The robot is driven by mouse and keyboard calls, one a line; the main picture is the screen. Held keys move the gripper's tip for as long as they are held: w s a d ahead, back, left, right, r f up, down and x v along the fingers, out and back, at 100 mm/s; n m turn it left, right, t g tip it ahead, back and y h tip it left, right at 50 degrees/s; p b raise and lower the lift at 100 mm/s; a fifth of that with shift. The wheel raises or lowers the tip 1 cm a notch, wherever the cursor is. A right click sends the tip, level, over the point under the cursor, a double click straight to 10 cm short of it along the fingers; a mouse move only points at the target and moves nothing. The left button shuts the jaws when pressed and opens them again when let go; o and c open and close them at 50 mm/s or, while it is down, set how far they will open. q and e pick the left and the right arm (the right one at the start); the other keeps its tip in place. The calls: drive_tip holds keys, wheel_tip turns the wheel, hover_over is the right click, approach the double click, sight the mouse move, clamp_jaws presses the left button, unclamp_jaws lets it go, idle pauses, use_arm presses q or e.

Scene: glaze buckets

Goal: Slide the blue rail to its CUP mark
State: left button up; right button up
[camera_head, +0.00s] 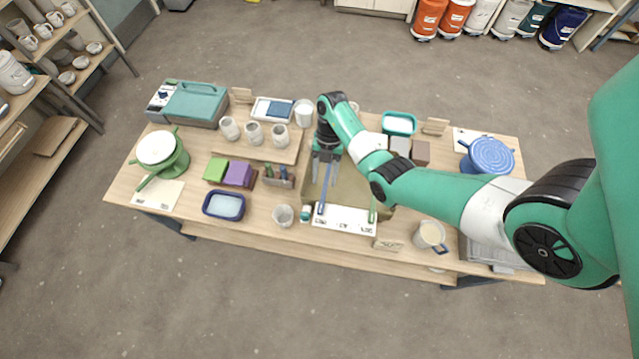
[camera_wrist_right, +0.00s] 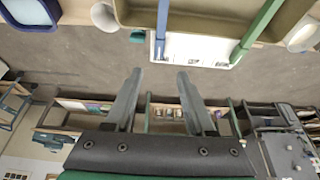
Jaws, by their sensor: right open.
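The blue rail (camera_head: 323,192) is a thin bar along the left part of the tan glaze tray (camera_head: 305,190), its near end over a white card (camera_head: 345,222) with printed marks. I cannot read which mark is CUP. A green rail (camera_head: 373,210) lies to the right. My right gripper (camera_head: 325,174) is open and empty over the tray by the blue rail's far part. In the right wrist view, the blue rail (camera_wrist_right: 162,32) appears beyond the gap between the open fingertips (camera_wrist_right: 160,72), with the green rail (camera_wrist_right: 260,27) to its right. My left gripper is out of view.
A grey cup (camera_head: 283,215) stands left of the card, and a cream-filled jug (camera_head: 431,235) stands to the right. A brush holder (camera_head: 279,177) is left of the tray. Brown and grey blocks (camera_head: 410,150) and my own right arm crowd the tray's right side.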

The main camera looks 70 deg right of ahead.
sight(321, 208)
drive_tip(key=b+x, duration=0.3)
drive_tip(key=x, duration=0.8)
drive_tip(key=shift+w+a+f, duration=0.1)
drive_tip(key=shift+f, duration=0.3)
clamp_jaws()
idle(0.8)
